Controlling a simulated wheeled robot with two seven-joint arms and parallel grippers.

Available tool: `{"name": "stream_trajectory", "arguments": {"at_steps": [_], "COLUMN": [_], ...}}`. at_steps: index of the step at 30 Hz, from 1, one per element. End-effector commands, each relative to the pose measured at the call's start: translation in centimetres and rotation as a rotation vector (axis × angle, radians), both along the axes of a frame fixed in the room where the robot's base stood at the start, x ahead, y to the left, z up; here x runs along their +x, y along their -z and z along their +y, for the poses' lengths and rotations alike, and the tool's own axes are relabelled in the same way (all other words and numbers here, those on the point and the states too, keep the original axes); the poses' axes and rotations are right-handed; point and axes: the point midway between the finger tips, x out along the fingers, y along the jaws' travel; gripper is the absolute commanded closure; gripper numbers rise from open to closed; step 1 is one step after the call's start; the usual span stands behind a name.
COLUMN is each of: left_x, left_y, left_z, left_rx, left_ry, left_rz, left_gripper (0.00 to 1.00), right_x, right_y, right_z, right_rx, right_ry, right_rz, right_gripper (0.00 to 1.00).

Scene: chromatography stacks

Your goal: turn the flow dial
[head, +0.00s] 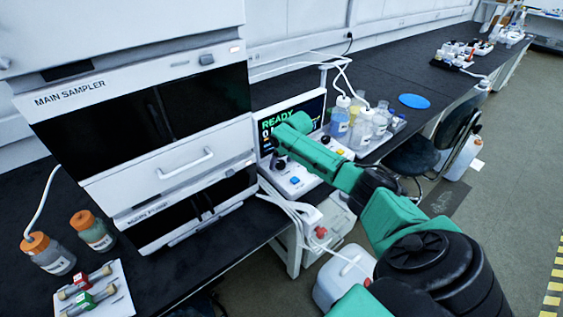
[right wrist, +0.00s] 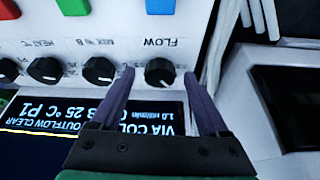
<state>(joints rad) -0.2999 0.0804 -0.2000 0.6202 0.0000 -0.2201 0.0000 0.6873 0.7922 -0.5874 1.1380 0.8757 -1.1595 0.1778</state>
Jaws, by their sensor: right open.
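The flow dial (right wrist: 160,72) is a black round knob with a white pointer mark, under the label FLOW, which reads upside down in the right wrist view. My right gripper (right wrist: 160,76) is open, with one dark finger on each side of the dial. I cannot tell whether the fingers touch it. In the head view my green right arm (head: 318,157) reaches across the control panel (head: 300,187) and hides part of it. I cannot pick out the flow dial there. My left gripper is not in view.
Other black knobs (right wrist: 98,70) sit in a row left of the flow dial, with a lit display (right wrist: 60,115) beside them. White tubes (right wrist: 262,15) run at the right. Bottles (head: 360,125) stand behind the panel; the main sampler (head: 150,155) is at left.

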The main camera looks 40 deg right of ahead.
Motion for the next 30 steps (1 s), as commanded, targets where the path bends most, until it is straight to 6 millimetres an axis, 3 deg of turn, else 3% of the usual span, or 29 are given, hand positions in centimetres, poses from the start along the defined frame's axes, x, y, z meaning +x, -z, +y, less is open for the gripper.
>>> {"name": "stream_trajectory", "arguments": {"at_steps": [7, 8, 13, 14, 23, 30], "left_x": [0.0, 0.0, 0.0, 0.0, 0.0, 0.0], "left_y": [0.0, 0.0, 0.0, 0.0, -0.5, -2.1], "left_z": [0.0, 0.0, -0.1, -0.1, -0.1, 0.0], "left_rx": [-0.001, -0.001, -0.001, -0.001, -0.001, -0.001], "left_ry": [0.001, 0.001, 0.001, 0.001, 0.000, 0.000], "left_rz": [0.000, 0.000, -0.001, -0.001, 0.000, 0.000], "left_gripper": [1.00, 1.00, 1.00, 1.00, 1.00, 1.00], "right_x": [0.1, 0.1, 0.1, 0.1, 0.1, 0.1], "right_y": [0.1, 0.1, 0.1, 0.1, 0.0, -0.2], "right_z": [0.0, 0.0, 0.0, 0.0, 0.0, 0.2], "right_rx": [-0.001, -0.001, -0.001, -0.001, 0.000, 0.002], "right_ry": [0.000, 0.000, 0.000, 0.000, 0.029, 0.146], "right_rz": [-0.001, -0.001, -0.001, -0.001, 0.000, 0.002], "right_gripper": [0.22, 0.29, 0.94, 1.00, 1.00, 1.00]}}
